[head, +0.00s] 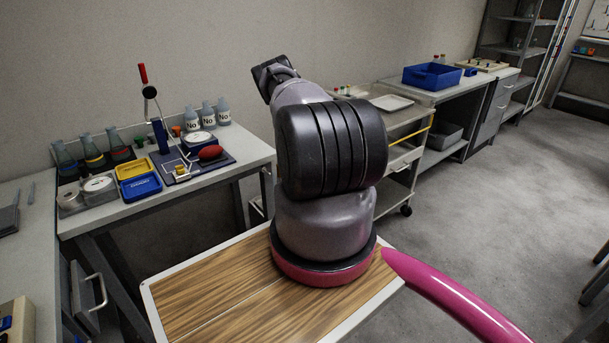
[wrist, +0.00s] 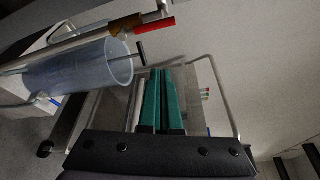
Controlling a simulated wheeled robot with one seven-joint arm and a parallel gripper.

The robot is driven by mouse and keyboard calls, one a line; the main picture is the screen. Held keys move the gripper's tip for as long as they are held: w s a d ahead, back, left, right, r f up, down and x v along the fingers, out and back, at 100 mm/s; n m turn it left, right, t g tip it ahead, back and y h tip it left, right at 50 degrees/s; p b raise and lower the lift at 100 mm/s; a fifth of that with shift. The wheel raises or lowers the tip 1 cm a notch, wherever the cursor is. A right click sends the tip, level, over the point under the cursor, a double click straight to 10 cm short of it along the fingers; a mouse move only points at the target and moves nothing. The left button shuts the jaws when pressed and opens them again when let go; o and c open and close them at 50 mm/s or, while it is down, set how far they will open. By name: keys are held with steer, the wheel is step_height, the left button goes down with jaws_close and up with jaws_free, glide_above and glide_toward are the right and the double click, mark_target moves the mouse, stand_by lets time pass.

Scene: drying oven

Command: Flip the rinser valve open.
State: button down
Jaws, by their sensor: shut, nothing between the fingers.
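In the wrist view my gripper (wrist: 166,84) has its two green fingers side by side and shut, with nothing held. A red-ended lever (wrist: 154,25) with a brown section beside it lies above the fingertips, apart from them. It may be the rinser valve, but I cannot tell for certain or read its position. A clear bluish cylindrical vessel (wrist: 82,72) lies to the left of the fingers, with a thin dark-tipped rod by its mouth.
In the head view a bench (head: 235,150) at left holds bottles, trays and a red-handled stand (head: 143,75). A trolley (head: 400,118) stands behind my arm. A blue bin (head: 432,76) is on the counter beyond. A metal rail (wrist: 222,85) curves right of the fingers.

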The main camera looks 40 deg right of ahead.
steer(key=shift+v, duration=1.5)
steer(key=shift+f, duration=0.2)
